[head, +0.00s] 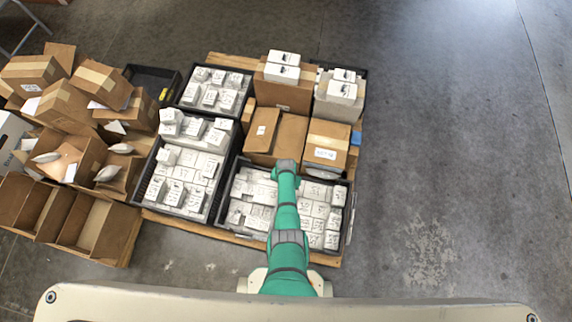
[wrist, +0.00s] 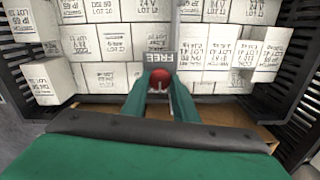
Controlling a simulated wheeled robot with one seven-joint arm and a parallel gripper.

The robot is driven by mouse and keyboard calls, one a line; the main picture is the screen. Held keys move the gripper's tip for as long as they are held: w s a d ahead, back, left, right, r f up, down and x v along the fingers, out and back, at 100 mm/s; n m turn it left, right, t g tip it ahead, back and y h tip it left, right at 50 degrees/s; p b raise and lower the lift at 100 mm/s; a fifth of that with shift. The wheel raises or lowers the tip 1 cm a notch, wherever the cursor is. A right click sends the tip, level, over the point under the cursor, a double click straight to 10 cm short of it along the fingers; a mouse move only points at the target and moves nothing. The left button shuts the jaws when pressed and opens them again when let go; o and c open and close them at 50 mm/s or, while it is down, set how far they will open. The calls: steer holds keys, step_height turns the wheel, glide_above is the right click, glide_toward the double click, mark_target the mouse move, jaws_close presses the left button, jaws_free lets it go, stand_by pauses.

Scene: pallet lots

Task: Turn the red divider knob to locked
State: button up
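The red divider knob (wrist: 158,78) shows in the wrist view, with a dark plate (wrist: 175,57) reading "FREE" beside and above it. The plate's lettering looks upside down. A thin grey divider (wrist: 174,22) runs up from there between rows of white boxes. My gripper (wrist: 160,84) has its two green fingers on either side of the knob. A gap shows between the fingers, but I cannot tell whether they press on the knob. In the head view my green arm reaches over the front right black crate (head: 346,222) and hides the knob.
White printed boxes (wrist: 110,42) fill the crate on both sides of the divider. Another filled crate (head: 224,190) stands to the left on the wooden pallet (head: 195,229). Brown cartons (head: 276,133) stand behind. Open cartons (head: 75,222) crowd the left. The floor (head: 455,170) at right is clear.

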steer(key=c, duration=0.3)
steer(key=shift+n, duration=3.3)
steer(key=o, duration=1.1)
steer(key=shift+c, duration=0.2)
steer(key=shift+r, duration=0.1)
